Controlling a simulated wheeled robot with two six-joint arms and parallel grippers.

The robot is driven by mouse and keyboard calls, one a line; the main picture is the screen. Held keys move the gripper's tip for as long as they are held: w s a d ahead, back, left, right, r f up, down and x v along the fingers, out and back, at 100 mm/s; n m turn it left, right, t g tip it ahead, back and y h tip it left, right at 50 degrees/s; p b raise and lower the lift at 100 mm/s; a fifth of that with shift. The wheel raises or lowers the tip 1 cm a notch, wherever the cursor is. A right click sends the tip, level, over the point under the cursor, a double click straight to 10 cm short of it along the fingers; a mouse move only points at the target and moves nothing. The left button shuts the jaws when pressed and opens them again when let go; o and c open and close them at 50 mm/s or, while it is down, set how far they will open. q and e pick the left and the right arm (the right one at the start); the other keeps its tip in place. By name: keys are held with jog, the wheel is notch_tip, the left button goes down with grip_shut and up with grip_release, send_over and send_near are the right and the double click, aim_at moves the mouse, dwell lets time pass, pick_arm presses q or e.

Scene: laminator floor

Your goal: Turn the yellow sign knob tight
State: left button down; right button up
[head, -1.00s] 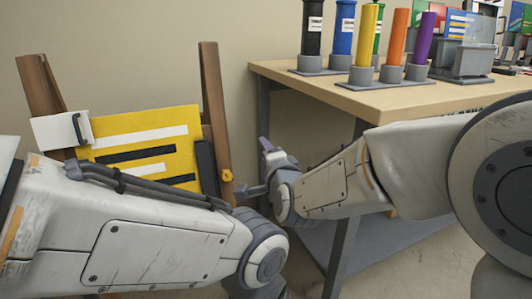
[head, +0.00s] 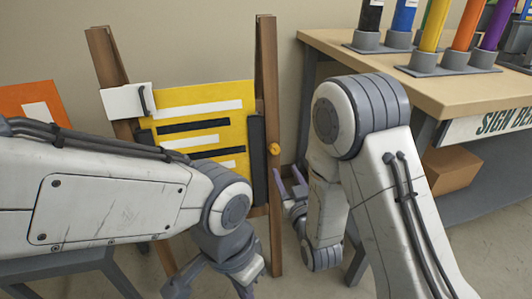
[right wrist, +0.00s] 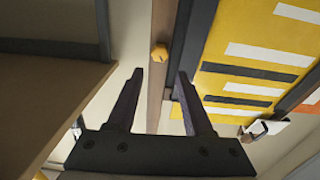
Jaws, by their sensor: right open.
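The yellow sign (head: 205,105) with white and black bars stands on a brown wooden easel. Its small yellow-orange knob (head: 274,149) sits on the easel's right post, right of a dark clamp bar (head: 257,150). The knob also shows in the right wrist view (right wrist: 159,52), beyond my fingertips and lined up between them. My right gripper (head: 290,178) is open and empty, just below and right of the knob, apart from it. It also shows in the right wrist view (right wrist: 158,74). My left gripper (head: 212,285) hangs low before the easel, its tips cut off by the frame edge.
A wooden-topped bench (head: 440,85) with coloured cylinders stands at the right, close to my right arm. A cardboard box (head: 453,168) sits under it. An orange sign (head: 38,102) is at the far left. A white block with a dark handle (head: 127,101) is at the sign's upper left.

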aim_at(276, 151)
jog(key=b+x, duration=0.2)
jog(key=x, duration=0.7)
jog(key=shift+w+b, duration=0.3)
jog(key=shift+b, duration=0.05)
grip_shut()
jog(key=shift+a+m, duration=0.15)
jog(key=shift+m, duration=0.95)
jog(key=m+h, duration=0.1)
jog(key=m, duration=0.3)
jog(key=shift+b, duration=0.4)
grip_release()
